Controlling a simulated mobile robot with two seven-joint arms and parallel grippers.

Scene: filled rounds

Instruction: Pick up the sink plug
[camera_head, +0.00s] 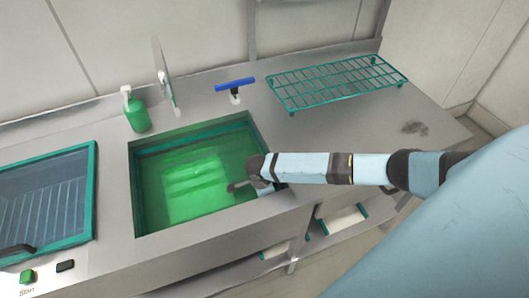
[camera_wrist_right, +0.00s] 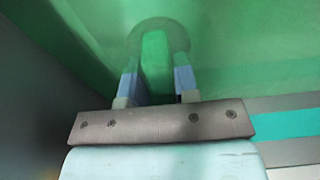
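The sink basin (camera_head: 137,205) holds green liquid, and a paler patch shows in it. My right arm reaches over the basin's right edge, with its gripper (camera_head: 236,187) low at the right side of the basin. In the right wrist view, the two fingers of my right gripper (camera_wrist_right: 157,78) stand apart on either side of an upright green piece, which looks like the sink plug (camera_wrist_right: 155,60). A darker round shape lies around its far end, blurred by the liquid. I cannot tell whether the fingers touch the piece. My left gripper is not in view.
A teal wire rack (camera_head: 335,80) is at the back right. A teal-framed glass lid (camera_head: 45,195) is at the left. The counter's right part is mostly clear.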

